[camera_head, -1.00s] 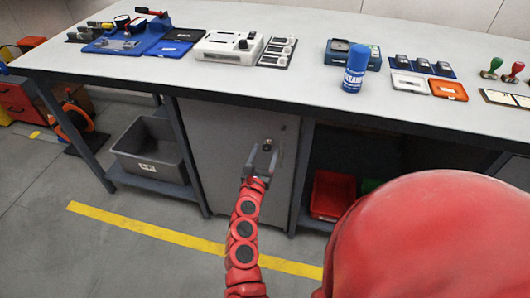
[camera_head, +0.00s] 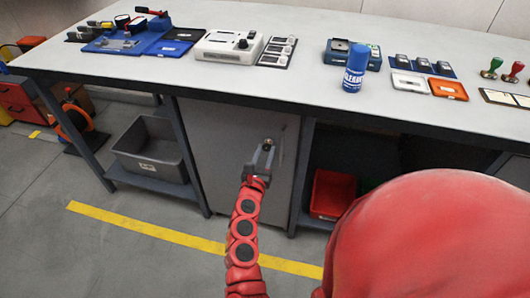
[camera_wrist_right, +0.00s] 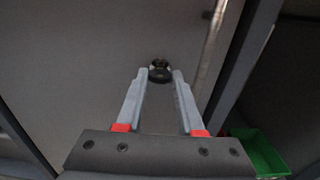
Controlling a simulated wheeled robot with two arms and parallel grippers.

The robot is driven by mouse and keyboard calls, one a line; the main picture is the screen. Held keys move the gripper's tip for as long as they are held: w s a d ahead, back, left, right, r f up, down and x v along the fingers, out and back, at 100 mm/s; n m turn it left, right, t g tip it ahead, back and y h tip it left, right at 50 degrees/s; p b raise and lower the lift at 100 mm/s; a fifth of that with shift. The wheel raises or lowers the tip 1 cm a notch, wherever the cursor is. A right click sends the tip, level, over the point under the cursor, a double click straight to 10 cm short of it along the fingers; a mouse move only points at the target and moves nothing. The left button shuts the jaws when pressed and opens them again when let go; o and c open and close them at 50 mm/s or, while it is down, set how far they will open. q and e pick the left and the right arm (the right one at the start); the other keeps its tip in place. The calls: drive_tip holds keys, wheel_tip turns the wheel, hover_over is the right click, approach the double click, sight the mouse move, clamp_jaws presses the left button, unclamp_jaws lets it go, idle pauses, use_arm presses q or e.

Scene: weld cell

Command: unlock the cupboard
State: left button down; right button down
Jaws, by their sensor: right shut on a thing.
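The grey cupboard door (camera_head: 235,130) stands closed under the workbench. My right gripper (camera_head: 267,145) reaches up to the lock (camera_head: 267,142) on that door. In the right wrist view my right gripper (camera_wrist_right: 160,74) is shut on a small dark round piece at the lock, which looks like the head of a key (camera_wrist_right: 160,73). The fingers hide part of it, and I cannot tell how far it is turned. The door itself (camera_wrist_right: 90,60) fills the left of the wrist view. My left gripper is not in view.
The workbench top (camera_head: 150,67) above carries a blue can (camera_head: 355,68) and several devices. A grey bin (camera_head: 152,148) sits on the shelf left of the cupboard. A red bin (camera_head: 332,193) stands right of it, and a green bin (camera_wrist_right: 258,150) shows in the wrist view.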

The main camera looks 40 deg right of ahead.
drive_tip(key=n+p, duration=0.2)
drive_tip(key=n, duration=0.6)
drive_tip(key=shift+r, duration=0.1)
drive_tip(key=n+p, duration=0.2)
drive_tip(key=n, duration=0.3)
drive_tip(key=n+p, duration=0.2)
drive_tip(key=n, duration=0.1)
drive_tip(key=shift+n+p, duration=0.7)
drive_tip(key=shift+n, duration=0.2)
